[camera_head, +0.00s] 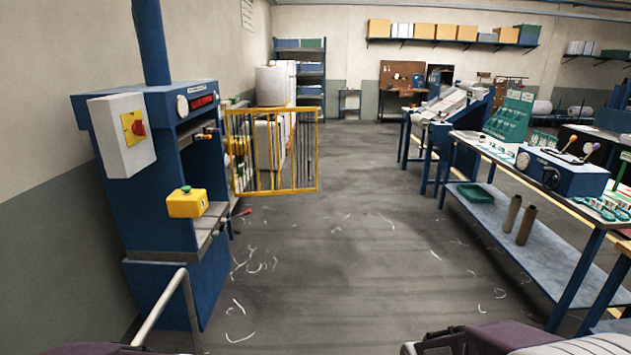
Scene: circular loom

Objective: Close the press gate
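The press gate (271,187) is a yellow frame with vertical bars. It stands open, extending to the right from the far side of the blue press (145,205) on the left, across the near end of the goods behind it. The front opening of the press is uncovered. Only parts of my own arms show at the bottom edge; the fingertips of both grippers are out of view, and nothing of mine touches the gate.
A workbench (540,247) lines the right side. The grey floor (345,260) between is open, with scattered pale scraps.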

